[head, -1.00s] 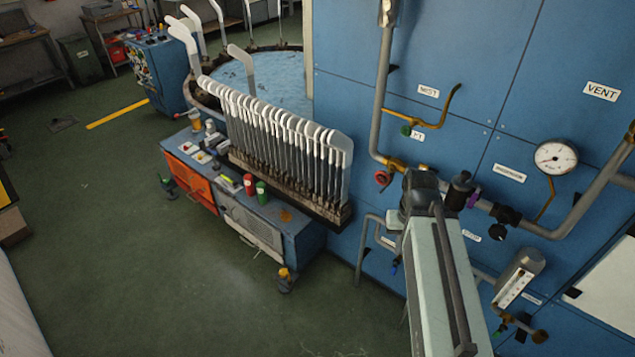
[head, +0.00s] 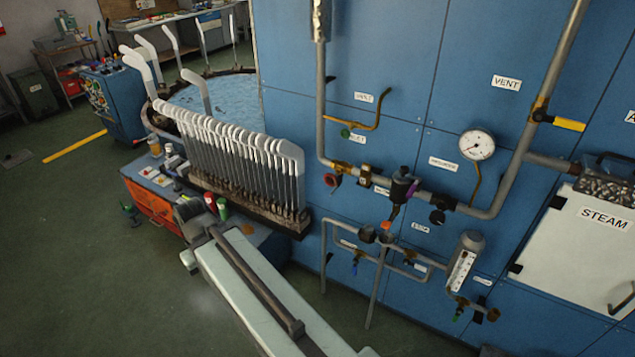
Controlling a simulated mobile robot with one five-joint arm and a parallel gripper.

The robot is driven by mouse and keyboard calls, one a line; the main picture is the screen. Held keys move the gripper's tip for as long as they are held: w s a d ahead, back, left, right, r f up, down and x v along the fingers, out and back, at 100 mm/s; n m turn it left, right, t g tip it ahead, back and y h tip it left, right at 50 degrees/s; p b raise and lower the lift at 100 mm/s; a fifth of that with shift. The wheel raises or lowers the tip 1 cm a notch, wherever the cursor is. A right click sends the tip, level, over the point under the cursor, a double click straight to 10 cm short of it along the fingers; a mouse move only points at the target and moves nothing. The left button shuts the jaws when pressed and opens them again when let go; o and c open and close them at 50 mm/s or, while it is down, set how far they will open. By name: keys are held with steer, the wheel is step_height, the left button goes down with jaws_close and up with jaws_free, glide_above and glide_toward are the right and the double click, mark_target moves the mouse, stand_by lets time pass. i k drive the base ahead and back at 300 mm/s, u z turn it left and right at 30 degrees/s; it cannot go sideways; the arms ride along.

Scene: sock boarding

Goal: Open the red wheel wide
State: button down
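The red wheel (head: 333,180) is a small round handwheel on the grey pipework of the blue wall panel, right of the row of white boards. It is unobstructed in the head view, but how far it is turned cannot be told. My pale arm (head: 262,285) reaches up and left from the bottom edge to a dark joint in front of the low cabinet. That joint is left of and below the wheel, well apart from it in the picture. My gripper cannot be made out in this view.
Grey pipes (head: 495,212), a gauge (head: 477,145), a yellow lever (head: 372,125) and a flow meter (head: 463,262) crowd the wall around the wheel. The white boards (head: 240,165) stand left, above the blue cabinet (head: 150,180). Open green floor (head: 60,260) lies at left.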

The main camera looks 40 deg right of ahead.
mark_target(332, 177)
steer(key=z, duration=0.05)
steer(key=k, duration=0.95)
steer(key=z, duration=0.95)
steer(key=i, duration=1.05)
steer(key=u, duration=4)
steer(key=k, duration=0.45)
steer(key=u, duration=0.05)
